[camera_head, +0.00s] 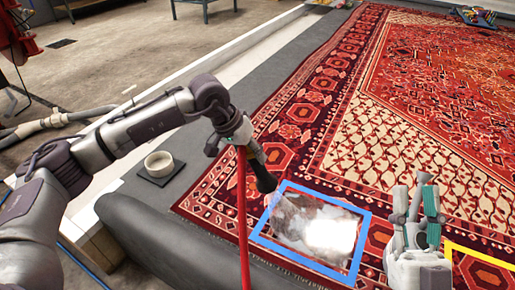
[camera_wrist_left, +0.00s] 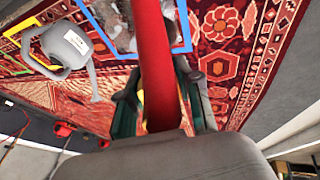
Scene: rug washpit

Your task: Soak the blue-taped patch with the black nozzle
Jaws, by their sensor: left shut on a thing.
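My left gripper (camera_head: 232,138) is shut on the black nozzle (camera_head: 263,177) with its red hose (camera_head: 243,220) hanging below. The nozzle points down and to the right, its tip above the upper left corner of the blue tape frame (camera_head: 361,250). Inside the tape, the patch (camera_head: 292,224) is mottled grey-white with a bright glare. I cannot tell whether water is flowing. In the left wrist view the red hose (camera_wrist_left: 154,60) crosses between the fingers, and part of the blue tape (camera_wrist_left: 186,25) shows behind it.
The red patterned rug (camera_head: 400,110) fills the right side. Yellow tape (camera_head: 482,256) marks another area at the lower right. A white bowl (camera_head: 159,163) stands on a dark mat at the left. A dark grey roll (camera_head: 170,240) lies along the rug's near edge.

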